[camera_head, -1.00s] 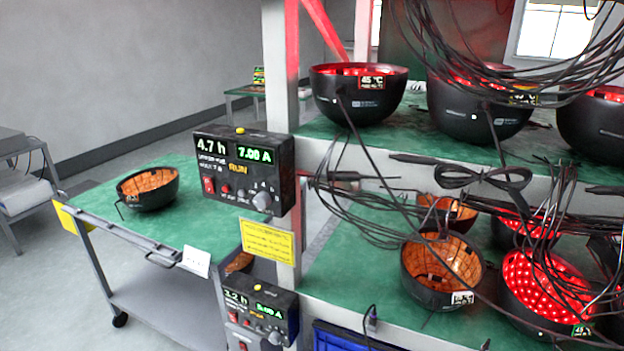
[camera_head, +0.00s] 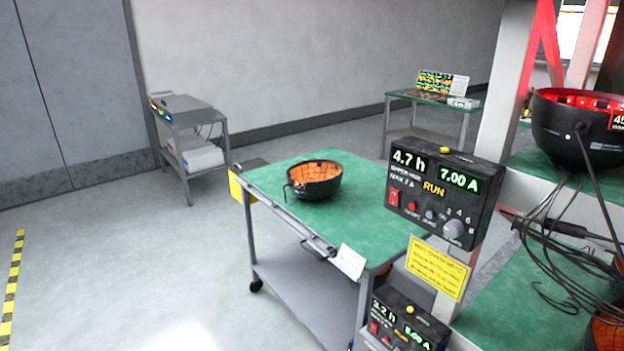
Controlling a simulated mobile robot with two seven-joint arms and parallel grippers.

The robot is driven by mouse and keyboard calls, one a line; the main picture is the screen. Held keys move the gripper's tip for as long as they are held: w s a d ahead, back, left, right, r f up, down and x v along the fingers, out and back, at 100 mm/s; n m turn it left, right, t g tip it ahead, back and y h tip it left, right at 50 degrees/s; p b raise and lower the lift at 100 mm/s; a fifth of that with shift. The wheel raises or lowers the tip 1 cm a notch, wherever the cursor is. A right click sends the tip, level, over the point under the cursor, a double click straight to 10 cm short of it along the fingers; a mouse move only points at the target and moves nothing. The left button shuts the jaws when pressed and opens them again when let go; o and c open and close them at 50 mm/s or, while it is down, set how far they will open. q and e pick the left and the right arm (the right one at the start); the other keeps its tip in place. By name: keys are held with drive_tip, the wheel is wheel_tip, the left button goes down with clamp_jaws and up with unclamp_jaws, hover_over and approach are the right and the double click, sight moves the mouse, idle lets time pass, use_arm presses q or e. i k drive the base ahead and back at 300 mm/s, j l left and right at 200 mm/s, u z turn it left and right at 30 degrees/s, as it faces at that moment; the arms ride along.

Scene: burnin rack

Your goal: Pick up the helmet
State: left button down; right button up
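A black helmet (camera_head: 314,181) with an orange inside lies open side up on the green top of a grey cart (camera_head: 268,178), near the middle of the view. A short dark cable or strap hangs at its left side. Another black helmet (camera_head: 572,128), glowing red inside, sits on the rack's upper shelf at the right. Part of an orange-lined helmet (camera_head: 606,332) shows at the lower right edge. Neither of my grippers is in view.
A power supply box (camera_head: 432,195) reading 4.7 h and 7.00 A is mounted on the rack post, right of the cart. Loose black cables (camera_head: 570,255) hang at the right. A small side cart (camera_head: 190,140) and a green table (camera_head: 432,98) stand farther back. The left floor is clear.

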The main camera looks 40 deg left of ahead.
sight(318, 178)
drive_tip(key=i+j, duration=0.15)
drive_tip(key=j, duration=0.3)
drive_tip(key=i+j, duration=0.15)
drive_tip(key=j, duration=0.3)
drive_tip(key=i+j, duration=0.15)
drive_tip(key=j, duration=0.25)
drive_tip(key=i+j, duration=0.15)
drive_tip(key=j, duration=0.3)
drive_tip(key=i+j, duration=0.15)
drive_tip(key=j, duration=0.3)
drive_tip(key=i+j, duration=0.15)
drive_tip(key=j, duration=0.3)
drive_tip(key=i+j, duration=0.2)
drive_tip(key=j, duration=0.25)
drive_tip(key=i+j, duration=0.15)
drive_tip(key=j, duration=0.25)
drive_tip(key=z, duration=0.05)
